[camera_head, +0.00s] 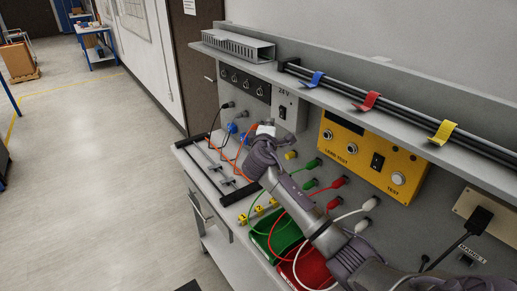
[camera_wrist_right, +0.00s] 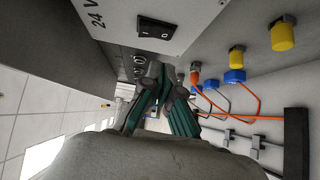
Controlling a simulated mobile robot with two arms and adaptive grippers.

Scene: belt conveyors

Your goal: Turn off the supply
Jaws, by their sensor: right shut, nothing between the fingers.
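The 24 V supply is a light grey panel (camera_head: 284,108) on the back wall of the bench, with a small black rocker switch (camera_head: 282,112). In the right wrist view the "24 V" panel (camera_wrist_right: 190,15) fills the top, and its rocker switch (camera_wrist_right: 155,28) shows close by. I cannot tell the rocker's position for sure. My right gripper is shut and empty; its dark fingers with green pads (camera_wrist_right: 165,78) sit just below the switch in that view, with no clear contact. In the head view my right wrist covers most of the gripper (camera_head: 256,140). My left gripper is not in view.
A black plug (camera_head: 478,219) is by the mains label. Orange, green, red and white cables cross the bench. Green (camera_head: 262,241) and red bins (camera_head: 290,270) sit in front. A shelf (camera_head: 330,88) overhangs the panels.

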